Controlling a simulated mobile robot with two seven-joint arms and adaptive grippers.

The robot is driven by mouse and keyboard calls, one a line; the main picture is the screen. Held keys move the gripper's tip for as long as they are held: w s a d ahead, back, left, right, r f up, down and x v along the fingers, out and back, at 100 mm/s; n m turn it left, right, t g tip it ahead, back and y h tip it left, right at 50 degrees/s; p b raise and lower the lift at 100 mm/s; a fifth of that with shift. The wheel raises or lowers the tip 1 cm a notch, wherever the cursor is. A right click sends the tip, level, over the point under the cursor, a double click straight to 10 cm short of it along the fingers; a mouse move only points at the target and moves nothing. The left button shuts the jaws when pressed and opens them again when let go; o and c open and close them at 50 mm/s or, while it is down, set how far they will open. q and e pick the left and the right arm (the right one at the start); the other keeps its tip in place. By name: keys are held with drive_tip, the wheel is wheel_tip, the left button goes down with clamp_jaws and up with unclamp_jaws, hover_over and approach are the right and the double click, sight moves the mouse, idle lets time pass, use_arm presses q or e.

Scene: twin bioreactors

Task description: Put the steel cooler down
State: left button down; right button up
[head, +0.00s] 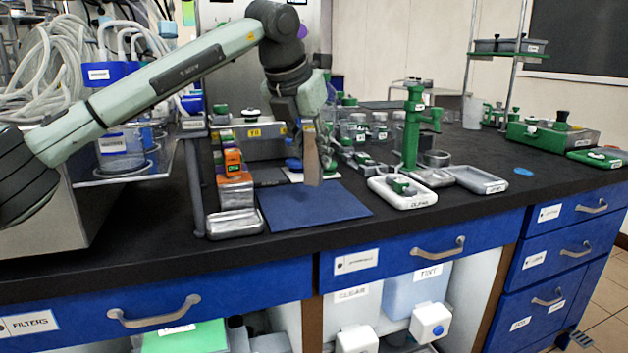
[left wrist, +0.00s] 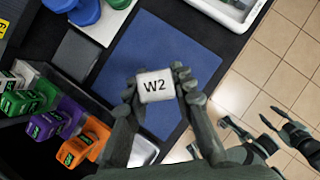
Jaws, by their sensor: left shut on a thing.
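My left gripper (head: 305,130) hangs above the blue mat (head: 310,208) on the bench. It is shut on the steel cooler (head: 312,165), a narrow upright piece in the head view. In the left wrist view the cooler (left wrist: 155,86) shows a pale grey top marked W2, between the two dark fingers (left wrist: 155,92). The blue mat (left wrist: 165,50) lies beneath and around it. The cooler's lower end appears above the mat in the head view; the exact gap cannot be told. Dark fingers of my right gripper (left wrist: 262,130) show apart and empty in the left wrist view.
An orange block on a steel stand (head: 235,190) is left of the mat. Blue-lidded containers (left wrist: 85,10) stand behind the mat. The mat's front is clear.

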sight(311, 165)
use_arm(q)
drive_tip(key=shift+f, duration=2.2)
drive_tip(key=shift+f, duration=0.1)
drive_tip(key=c, duration=1.3)
unclamp_jaws()
